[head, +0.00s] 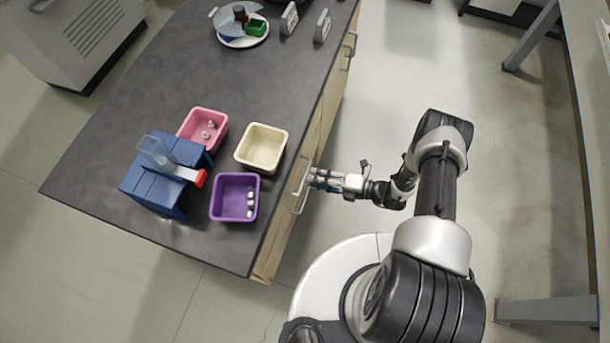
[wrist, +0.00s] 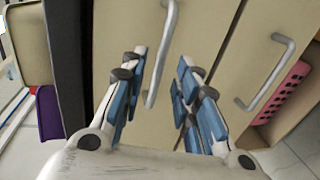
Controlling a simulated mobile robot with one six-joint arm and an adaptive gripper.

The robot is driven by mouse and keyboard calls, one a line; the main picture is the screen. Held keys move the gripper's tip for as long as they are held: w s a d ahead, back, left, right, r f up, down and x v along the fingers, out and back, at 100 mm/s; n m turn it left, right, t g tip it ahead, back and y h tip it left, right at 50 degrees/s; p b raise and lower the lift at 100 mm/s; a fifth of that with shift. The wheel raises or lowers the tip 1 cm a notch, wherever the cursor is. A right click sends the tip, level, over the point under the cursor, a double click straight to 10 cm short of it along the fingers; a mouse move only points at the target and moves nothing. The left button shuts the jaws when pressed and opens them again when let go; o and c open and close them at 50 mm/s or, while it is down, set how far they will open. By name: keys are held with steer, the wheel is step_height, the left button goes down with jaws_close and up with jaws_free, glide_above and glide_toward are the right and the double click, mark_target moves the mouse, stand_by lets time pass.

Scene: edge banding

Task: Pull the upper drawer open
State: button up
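The upper drawer (wrist: 118,30) is the pale front beside the dark countertop edge in the wrist view and looks closed. Its grey bar handle (wrist: 166,38) lies between the two fingers of my gripper (wrist: 162,62). The fingers have blue pads, stand apart and are not closed on the bar. Whether either finger touches it I cannot tell. In the head view my gripper (head: 314,178) is at the cabinet's right side, against the handle (head: 301,178). The lower drawer (wrist: 225,85) has its own handle (wrist: 270,72), to the right in the wrist view.
On the countertop (head: 105,130) stand a purple bin (head: 217,213), a cream bin (head: 260,150), a pink bin (head: 192,128) and a blue stand (head: 148,190). A pink perforated basket (wrist: 287,90) sits beyond the lower drawer. The floor (head: 400,60) beside the cabinet is clear.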

mark_target(305, 175)
steer(key=shift+x, duration=2.35)
jaws_close()
